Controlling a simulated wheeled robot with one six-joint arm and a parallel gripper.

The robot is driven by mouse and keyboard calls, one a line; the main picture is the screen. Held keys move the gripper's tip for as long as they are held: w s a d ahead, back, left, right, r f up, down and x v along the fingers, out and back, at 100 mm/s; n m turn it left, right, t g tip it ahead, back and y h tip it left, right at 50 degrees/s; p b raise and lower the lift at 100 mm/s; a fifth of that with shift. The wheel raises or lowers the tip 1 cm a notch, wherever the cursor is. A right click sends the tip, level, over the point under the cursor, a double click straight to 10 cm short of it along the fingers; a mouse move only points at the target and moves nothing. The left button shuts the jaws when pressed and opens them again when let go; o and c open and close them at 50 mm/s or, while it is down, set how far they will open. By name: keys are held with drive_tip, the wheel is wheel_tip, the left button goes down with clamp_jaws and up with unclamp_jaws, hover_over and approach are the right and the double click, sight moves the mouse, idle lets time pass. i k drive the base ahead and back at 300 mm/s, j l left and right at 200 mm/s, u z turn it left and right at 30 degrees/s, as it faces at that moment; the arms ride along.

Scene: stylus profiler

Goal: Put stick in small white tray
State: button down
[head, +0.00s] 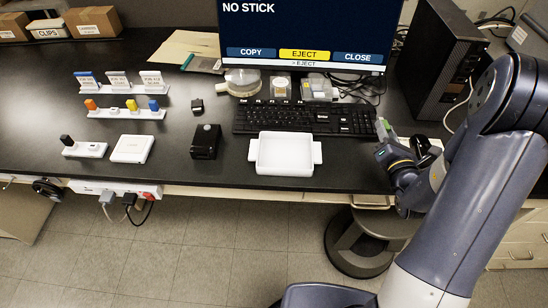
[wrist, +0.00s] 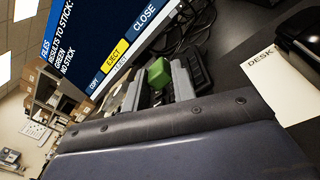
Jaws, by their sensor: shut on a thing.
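My gripper (head: 385,133) is at the right of the desk, beyond the right end of the keyboard, above the desk top. In the wrist view, my gripper (wrist: 158,82) is shut on a small green stick (wrist: 158,73), held between the grey fingers. The small white tray (head: 285,170) with two side handles lies empty at the desk's front middle, to the left of my gripper.
A black keyboard (head: 305,118) lies behind the tray. A monitor (head: 305,25) stands behind it, reading NO STICK. A black box (head: 206,142), a white square pad (head: 132,149) and racks of coloured sticks (head: 125,113) are further left. A dark computer tower (head: 440,60) stands behind my arm.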

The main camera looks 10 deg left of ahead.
sight(300, 160)
drive_tip(key=i+u, duration=0.1)
drive_tip(key=u, duration=0.25)
drive_tip(key=i+u, duration=0.1)
drive_tip(key=u, duration=0.3)
drive_tip(key=i+u, duration=0.1)
drive_tip(key=u, duration=0.25)
